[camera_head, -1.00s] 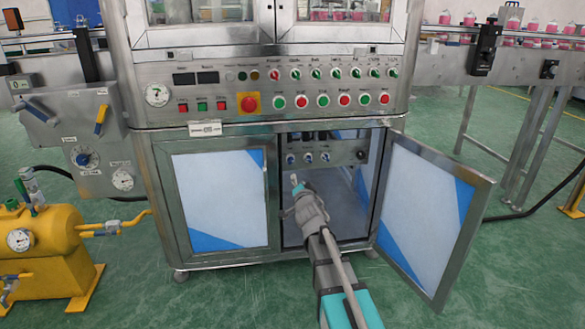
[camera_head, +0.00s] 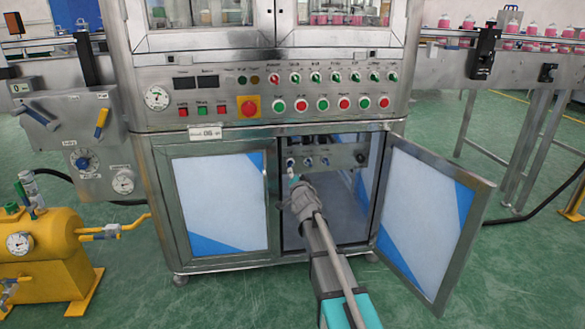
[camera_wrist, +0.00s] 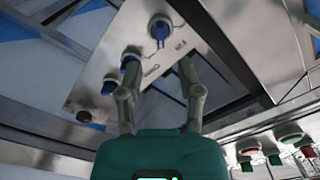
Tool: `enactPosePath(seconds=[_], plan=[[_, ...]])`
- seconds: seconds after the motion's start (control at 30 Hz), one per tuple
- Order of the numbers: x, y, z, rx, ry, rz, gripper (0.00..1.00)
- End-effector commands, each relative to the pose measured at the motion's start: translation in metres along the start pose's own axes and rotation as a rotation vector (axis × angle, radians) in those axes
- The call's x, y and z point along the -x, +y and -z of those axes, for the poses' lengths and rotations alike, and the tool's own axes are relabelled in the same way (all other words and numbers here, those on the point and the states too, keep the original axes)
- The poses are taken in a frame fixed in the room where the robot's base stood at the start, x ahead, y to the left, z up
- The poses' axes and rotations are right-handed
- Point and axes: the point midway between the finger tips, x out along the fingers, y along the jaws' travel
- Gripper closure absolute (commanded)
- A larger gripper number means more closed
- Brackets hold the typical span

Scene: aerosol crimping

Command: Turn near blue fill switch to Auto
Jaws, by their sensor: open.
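Blue switches are on a small metal panel (camera_head: 343,153) inside the open lower cabinet. The left one (camera_head: 291,161) is just above my gripper (camera_head: 293,181) in the head view. A second blue switch (camera_wrist: 131,61) is partly behind the left finger, and a third (camera_wrist: 110,84) is lower left. My gripper is open and empty. The switch labels are too small to read.
The right cabinet door (camera_head: 432,220) stands open beside my arm; the left door (camera_head: 222,203) is shut. Red and green buttons and selector switches fill the upper console (camera_head: 350,88). A yellow tank unit (camera_head: 38,255) stands at left.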

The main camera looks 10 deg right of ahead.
Motion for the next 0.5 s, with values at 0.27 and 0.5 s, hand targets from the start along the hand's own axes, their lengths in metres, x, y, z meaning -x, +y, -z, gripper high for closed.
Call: enactPosePath(seconds=[0.27, 0.5], plan=[[-0.044, 0.000, 0.000, 0.001, 0.000, 0.000, 0.53], [-0.063, 0.000, 0.000, 0.000, 0.000, 0.000, 0.53]])
